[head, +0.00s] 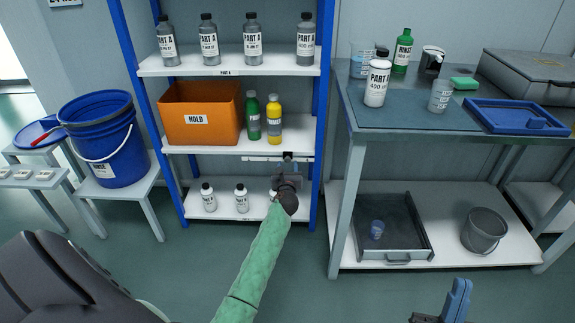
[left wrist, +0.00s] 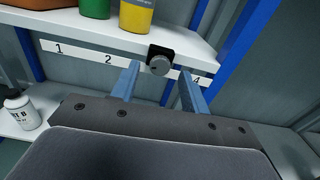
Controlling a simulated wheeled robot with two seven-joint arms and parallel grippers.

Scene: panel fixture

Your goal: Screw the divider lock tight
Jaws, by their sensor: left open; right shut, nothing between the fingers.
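The divider lock is a dark round knob on a black block (left wrist: 160,62), on the white numbered strip (left wrist: 82,54) under the middle shelf's front edge. It also shows small in the head view (head: 288,157). My left gripper (left wrist: 159,76) is open, with one blue finger on each side of the knob in the picture. I cannot tell whether the fingers touch it. The strip's number 3 is hidden. In the head view my left gripper (head: 288,172) is below the lock, partly covering the strip. My right gripper (head: 456,298) is shut and empty at the bottom right.
Above the strip, the middle shelf holds an orange box (head: 200,118), a green bottle (head: 253,120) and a yellow bottle (head: 274,122). White bottles (head: 209,199) stand on the lower shelf. Blue posts (head: 318,190) flank the shelves. A workbench (head: 400,128) stands to the right.

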